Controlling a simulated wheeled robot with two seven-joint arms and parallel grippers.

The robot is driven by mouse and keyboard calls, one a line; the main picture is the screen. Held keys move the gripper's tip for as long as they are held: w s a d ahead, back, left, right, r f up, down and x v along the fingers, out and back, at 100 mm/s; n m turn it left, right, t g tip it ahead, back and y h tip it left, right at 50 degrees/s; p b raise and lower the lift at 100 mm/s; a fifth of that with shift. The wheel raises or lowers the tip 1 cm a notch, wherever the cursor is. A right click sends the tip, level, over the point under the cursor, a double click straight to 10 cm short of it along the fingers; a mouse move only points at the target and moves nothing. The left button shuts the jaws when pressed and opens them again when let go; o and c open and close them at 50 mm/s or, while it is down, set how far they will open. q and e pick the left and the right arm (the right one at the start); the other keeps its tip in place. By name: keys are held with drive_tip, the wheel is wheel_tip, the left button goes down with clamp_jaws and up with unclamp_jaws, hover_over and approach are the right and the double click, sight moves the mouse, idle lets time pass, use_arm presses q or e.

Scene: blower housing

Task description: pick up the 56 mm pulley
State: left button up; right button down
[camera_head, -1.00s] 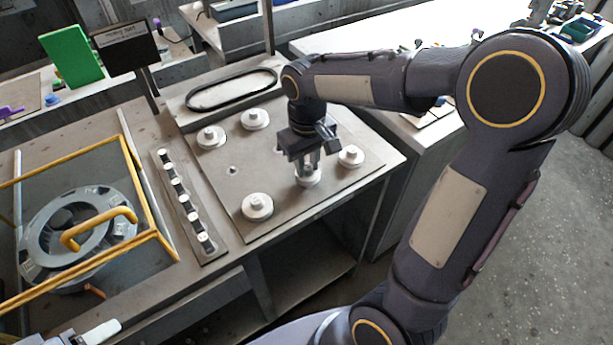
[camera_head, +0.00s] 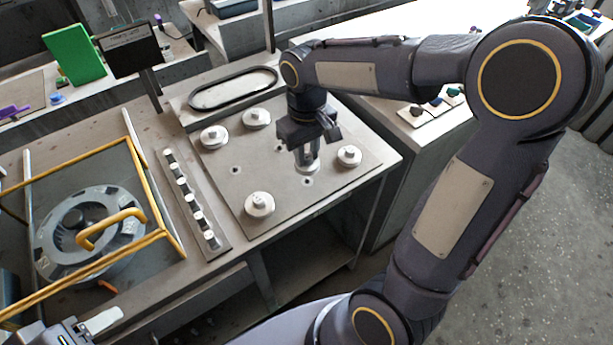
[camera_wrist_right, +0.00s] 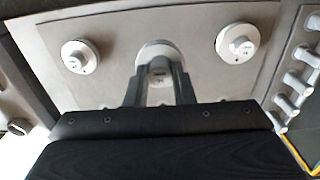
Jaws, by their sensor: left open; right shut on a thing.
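My right gripper (camera_head: 306,153) is shut on a pale stepped pulley (camera_head: 308,166) and holds it just above the plate; an uncovered hole shows below it. In the right wrist view the gripper's two fingers (camera_wrist_right: 159,85) sit around the hub of this pulley (camera_wrist_right: 157,50). Its marking is too small to read, so I cannot tell its size. Other similar pulleys sit on the plate at front left (camera_head: 259,205), right (camera_head: 349,156), back left (camera_head: 213,137) and back (camera_head: 256,118). My left gripper (camera_head: 100,322) is open and empty at the lower left edge, partly cut off.
The grey plate (camera_head: 240,185) has bare room in its middle. A strip of small pegs (camera_head: 190,205) runs left of it. A yellow frame (camera_head: 150,195) surrounds a round grey housing (camera_head: 48,235). A black belt loop (camera_head: 233,88) lies behind, near a dark sign on a post (camera_head: 135,50).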

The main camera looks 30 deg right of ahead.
drive_tip(key=s+a+r+p, duration=0.1)
drive_tip(key=s+a+r, duration=0.1)
drive_tip(key=s+a, duration=0.2)
drive_tip(key=s, duration=0.3)
drive_tip(key=shift+a, duration=0.15)
drive_tip(key=shift+f, duration=0.15)
